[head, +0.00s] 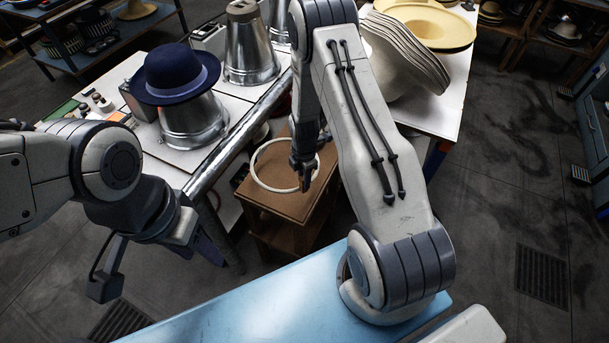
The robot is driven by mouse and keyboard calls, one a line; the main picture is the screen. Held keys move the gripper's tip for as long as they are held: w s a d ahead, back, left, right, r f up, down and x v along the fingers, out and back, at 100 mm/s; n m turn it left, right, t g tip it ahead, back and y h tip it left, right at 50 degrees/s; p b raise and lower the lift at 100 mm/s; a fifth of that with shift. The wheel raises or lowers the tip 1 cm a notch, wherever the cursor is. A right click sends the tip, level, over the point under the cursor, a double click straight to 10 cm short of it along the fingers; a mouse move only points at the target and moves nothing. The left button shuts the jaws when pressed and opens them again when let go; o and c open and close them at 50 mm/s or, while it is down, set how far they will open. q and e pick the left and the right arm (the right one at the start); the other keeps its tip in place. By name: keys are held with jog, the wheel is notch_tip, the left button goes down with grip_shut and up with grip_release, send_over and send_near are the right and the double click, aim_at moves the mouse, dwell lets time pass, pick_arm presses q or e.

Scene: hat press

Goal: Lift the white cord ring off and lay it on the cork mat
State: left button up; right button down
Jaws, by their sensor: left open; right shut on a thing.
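The white cord ring (253,172) is at the small brown stand, over the cork mat (290,207) that forms its top surface. My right gripper (305,182) points down and is shut on the right side of the ring. I cannot tell whether the ring touches the mat or hangs just above it. My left gripper (104,285) is open and empty at the lower left, well away from the ring. A navy felt hat (172,72) sits on a metal hat block (195,122) on the white table.
The white table (178,160) has a metal front edge close behind the stand. More metal cones (247,55) stand on it. Stacked pale hat bodies (405,55) and a yellow hat (430,25) lie at the back right. A light blue surface (250,310) is in front.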

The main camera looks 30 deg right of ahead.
aim_at(305, 191)
jog(key=shift+f, duration=0.3)
notch_tip(305, 191, down, 5)
jog(key=b, duration=0.4)
jog(key=shift+f+b, duration=0.75)
jog(key=shift+f, duration=0.25)
jog(key=shift+d, duration=0.15)
jog(key=shift+f, duration=0.15)
dwell(0.4)
jog(key=c, duration=0.6)
grip_release()
